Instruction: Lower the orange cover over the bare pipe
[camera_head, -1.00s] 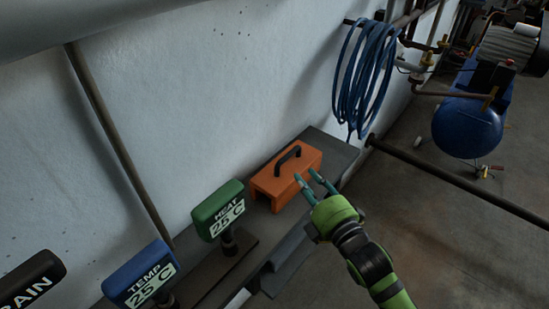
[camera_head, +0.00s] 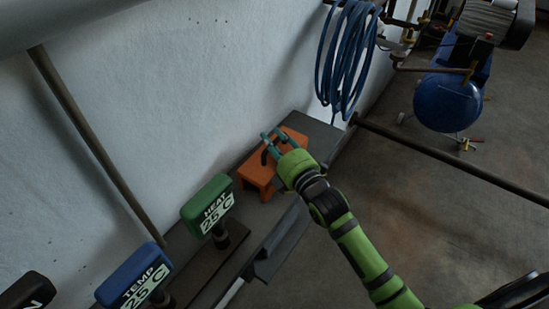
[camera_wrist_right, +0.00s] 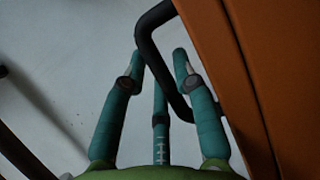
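The orange cover (camera_head: 258,178) sits on a grey shelf along the wall, with a black handle on its top. In the right wrist view the cover (camera_wrist_right: 285,70) fills the right side, and its black handle (camera_wrist_right: 150,45) reaches between my fingertips. My right gripper (camera_head: 272,136) is at the handle with its teal fingers apart. In the right wrist view the right gripper (camera_wrist_right: 158,62) is open, with fingers on both sides of the handle bar and not closed on it. I cannot pick out the bare pipe for certain.
A green HEAT sign (camera_head: 207,204) and a blue TEMP sign (camera_head: 134,275) stand left of the cover. A blue hose coil (camera_head: 345,60) hangs on the wall. A dark horizontal pipe (camera_head: 450,162) runs at the right. The floor (camera_head: 430,220) is clear.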

